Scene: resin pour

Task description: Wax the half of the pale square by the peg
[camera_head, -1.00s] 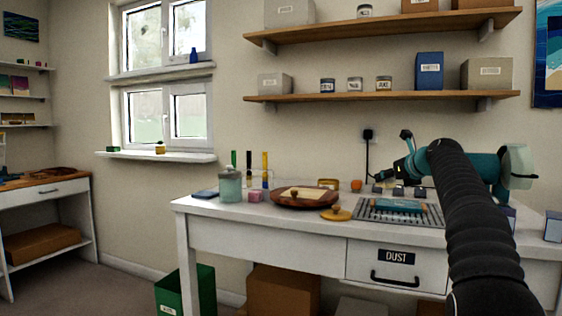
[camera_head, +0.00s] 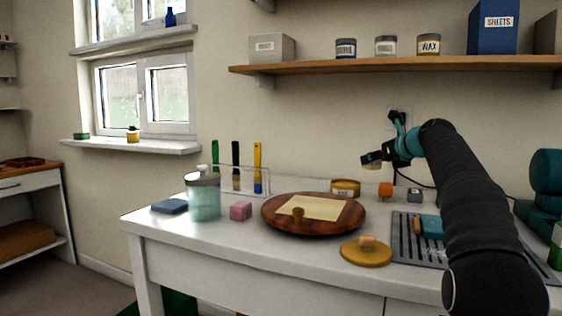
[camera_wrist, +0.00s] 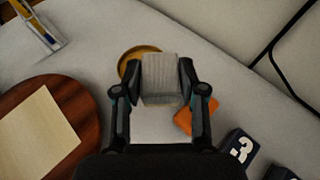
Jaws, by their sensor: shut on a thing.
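The pale square (camera_head: 325,207) lies on a round dark wooden board (camera_head: 283,228). It also shows at the left in the wrist view (camera_wrist: 36,135). A small brown peg (camera_head: 298,214) stands at the square's near edge in the head view; I do not see it in the wrist view. My gripper (camera_head: 373,161) is raised behind and right of the board. In the wrist view my gripper (camera_wrist: 158,85) is shut on a pale grey ribbed pad (camera_wrist: 160,78). The open-looking yellow tin labelled wax (camera_head: 345,188) is partly hidden behind the pad in the wrist view (camera_wrist: 127,65).
An orange block (camera_head: 385,190) and dark numbered blocks (camera_head: 414,195) stand right of the tin. A yellow disc with a knob (camera_head: 366,252) lies in front. A glass jar (camera_head: 203,200), pink block (camera_head: 241,211) and rack of brushes (camera_head: 240,180) stand left. A slotted grey tray (camera_head: 405,240) is right.

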